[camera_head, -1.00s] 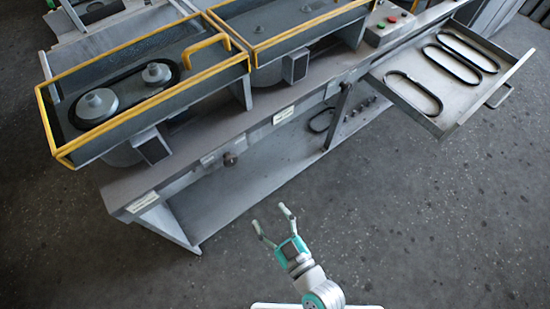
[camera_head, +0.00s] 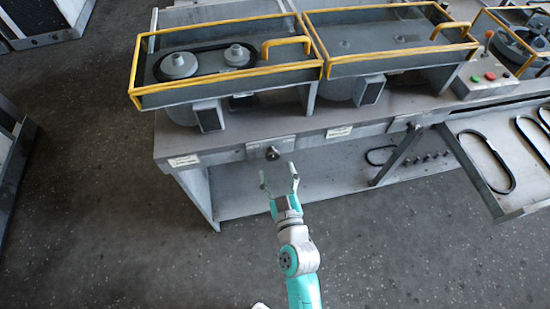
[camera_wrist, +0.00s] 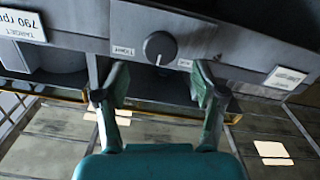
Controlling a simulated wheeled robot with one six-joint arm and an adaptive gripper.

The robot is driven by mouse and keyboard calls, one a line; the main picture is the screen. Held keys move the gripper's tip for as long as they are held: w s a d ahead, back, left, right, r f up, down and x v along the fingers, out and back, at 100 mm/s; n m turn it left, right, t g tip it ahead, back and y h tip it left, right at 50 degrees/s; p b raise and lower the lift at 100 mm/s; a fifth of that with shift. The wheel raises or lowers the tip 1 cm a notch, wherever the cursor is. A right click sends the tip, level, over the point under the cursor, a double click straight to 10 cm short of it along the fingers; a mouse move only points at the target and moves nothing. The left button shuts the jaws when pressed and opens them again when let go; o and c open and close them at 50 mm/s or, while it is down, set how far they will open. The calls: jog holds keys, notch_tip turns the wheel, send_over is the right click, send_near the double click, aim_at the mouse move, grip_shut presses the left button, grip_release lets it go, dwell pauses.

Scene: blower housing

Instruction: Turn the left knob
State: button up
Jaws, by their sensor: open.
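The left knob (camera_head: 272,153) is a dark round knob on a pale plate on the front face of the grey workbench (camera_head: 230,150). In the wrist view the knob (camera_wrist: 160,47) is seen face on, with a white pointer line, between two small labels. My gripper (camera_head: 279,178) is open and empty, just in front of and below the knob in the head view. In the wrist view its two fingers (camera_wrist: 160,85) are spread to either side of the knob's position and do not appear to touch it.
Two yellow-railed housings (camera_head: 230,90) stand on the bench; the left one holds two pulleys and a belt. An open drawer (camera_head: 510,198) with belts juts out at right. A dark slanted bar (camera_head: 395,155) stands under the bench front.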

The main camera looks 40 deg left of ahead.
aim_at(273, 157)
jog(key=shift+x, duration=2.4)
jog(key=c, duration=1.1)
